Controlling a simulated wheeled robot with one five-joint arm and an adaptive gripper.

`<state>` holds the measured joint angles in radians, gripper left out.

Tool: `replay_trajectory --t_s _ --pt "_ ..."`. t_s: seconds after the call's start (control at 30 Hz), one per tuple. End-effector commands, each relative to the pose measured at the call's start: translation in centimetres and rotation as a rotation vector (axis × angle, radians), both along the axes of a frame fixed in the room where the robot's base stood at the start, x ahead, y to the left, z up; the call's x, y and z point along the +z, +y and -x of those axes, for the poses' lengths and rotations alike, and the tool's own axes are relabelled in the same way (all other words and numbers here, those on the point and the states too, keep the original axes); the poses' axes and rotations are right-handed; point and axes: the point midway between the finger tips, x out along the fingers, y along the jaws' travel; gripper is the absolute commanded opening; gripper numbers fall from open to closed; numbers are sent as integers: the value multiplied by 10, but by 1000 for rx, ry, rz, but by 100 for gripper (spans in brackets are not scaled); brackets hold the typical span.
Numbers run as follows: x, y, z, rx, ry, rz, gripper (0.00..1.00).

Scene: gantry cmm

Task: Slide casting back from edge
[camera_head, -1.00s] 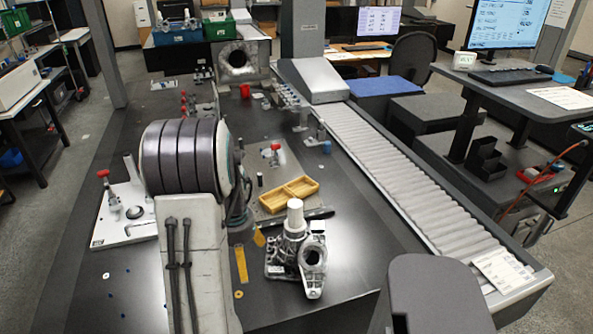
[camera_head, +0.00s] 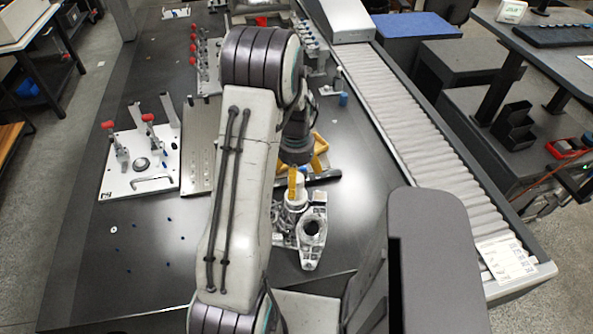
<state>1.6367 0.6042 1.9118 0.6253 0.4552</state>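The grey metal casting (camera_head: 311,229) stands close to the front edge of the dark table (camera_head: 155,285). Its ring-shaped opening and lower flange face me. My gripper (camera_head: 292,184) points down at the casting's top, with a yellow part showing below the dark wrist.
A white fixture plate (camera_head: 140,165) with red-handled clamps stands at left. A roller conveyor (camera_head: 430,140) runs along the right. The table's front left is mostly clear, with small blue dots.

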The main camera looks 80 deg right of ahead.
Motion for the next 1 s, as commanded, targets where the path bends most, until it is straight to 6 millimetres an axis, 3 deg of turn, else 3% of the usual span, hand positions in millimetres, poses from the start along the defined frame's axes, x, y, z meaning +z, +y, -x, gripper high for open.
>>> replay_trajectory --t_s 0.37,0.8,1.0 --pt "-7 1 0 1 -1 -3 92" --pt "-56 1 0 1 0 -4 92" --pt "-69 0 0 1 0 -2 92"
